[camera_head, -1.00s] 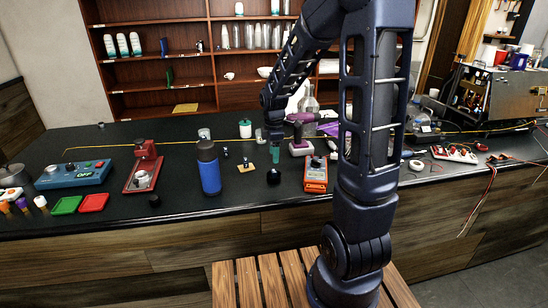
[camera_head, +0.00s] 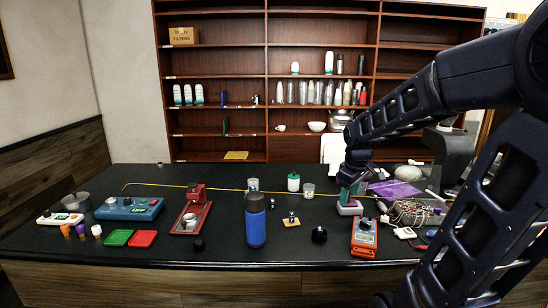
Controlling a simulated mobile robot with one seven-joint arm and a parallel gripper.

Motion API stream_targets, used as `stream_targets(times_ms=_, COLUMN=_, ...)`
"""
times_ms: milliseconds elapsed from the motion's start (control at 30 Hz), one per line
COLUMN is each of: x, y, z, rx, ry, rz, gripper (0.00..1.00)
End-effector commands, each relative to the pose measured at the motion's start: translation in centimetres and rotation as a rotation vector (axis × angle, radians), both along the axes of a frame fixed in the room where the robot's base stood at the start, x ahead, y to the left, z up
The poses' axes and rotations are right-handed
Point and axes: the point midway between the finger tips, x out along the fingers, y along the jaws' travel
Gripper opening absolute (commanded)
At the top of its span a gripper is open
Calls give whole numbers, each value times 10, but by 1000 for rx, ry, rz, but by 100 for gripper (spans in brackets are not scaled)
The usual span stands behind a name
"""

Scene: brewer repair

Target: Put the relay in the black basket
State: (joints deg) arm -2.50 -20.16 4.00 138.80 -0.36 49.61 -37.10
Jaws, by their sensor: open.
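I cannot surely pick out the relay among the small parts on the dark counter (camera_head: 330,248). A small dark part (camera_head: 291,215) on a tan square pad (camera_head: 291,223) and another small dark part (camera_head: 271,203) lie near the middle, too small to name. No black basket can be made out. My gripper (camera_head: 346,198) reaches in from the right over the counter, with a teal-green part at its tip. It is open, pointing down near the pale base of a tool, behind the orange meter (camera_head: 364,237). Its fingers are small and partly hidden.
A blue bottle (camera_head: 255,222) stands upright near the front edge, with a round black object (camera_head: 319,235) to its right. A red machine (camera_head: 192,212), a blue control box (camera_head: 130,208), and green (camera_head: 118,238) and red trays (camera_head: 143,239) are at left. Tangled wires (camera_head: 415,212) lie right.

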Motion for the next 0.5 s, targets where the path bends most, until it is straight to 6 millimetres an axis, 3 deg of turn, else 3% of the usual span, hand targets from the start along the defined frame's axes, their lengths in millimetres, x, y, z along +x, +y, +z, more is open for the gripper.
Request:
stream_targets(times_ms=200, x=-40, y=-17, z=27, rx=63, ry=-74, rz=-255, gripper=52)
stream_targets(times_ms=500, x=-92, y=-34, z=48, rx=175, ry=-157, rz=-583, gripper=52)
